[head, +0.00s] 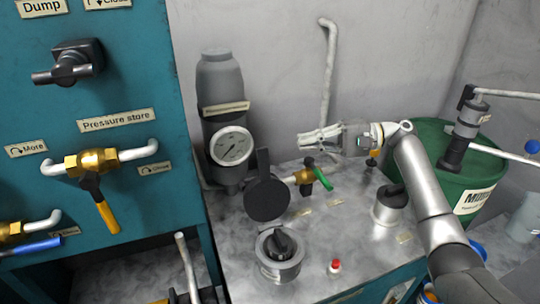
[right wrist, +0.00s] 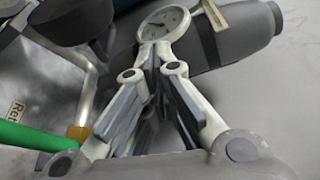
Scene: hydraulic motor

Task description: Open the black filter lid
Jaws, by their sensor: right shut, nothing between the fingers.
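The black filter lid (head: 268,199) is a round disc standing raised, near upright, behind a metal filter housing (head: 279,268). The housing's top is uncovered and a black knob-like part (head: 283,244) shows in it. A dark part at the top left of the right wrist view may be the lid, but I cannot tell for sure. My right gripper (head: 302,140) is shut and empty. It points left above the table, higher than the lid and to its right, apart from it. Its fingers also show in the right wrist view (right wrist: 154,62). My left gripper is not in view.
A pressure gauge (head: 231,146) on a grey cylinder (head: 219,85) stands behind the lid. A brass valve with a green handle (head: 323,179) is right of the lid. A red button (head: 335,266) sits at the front. A green barrel (head: 433,145) stands right.

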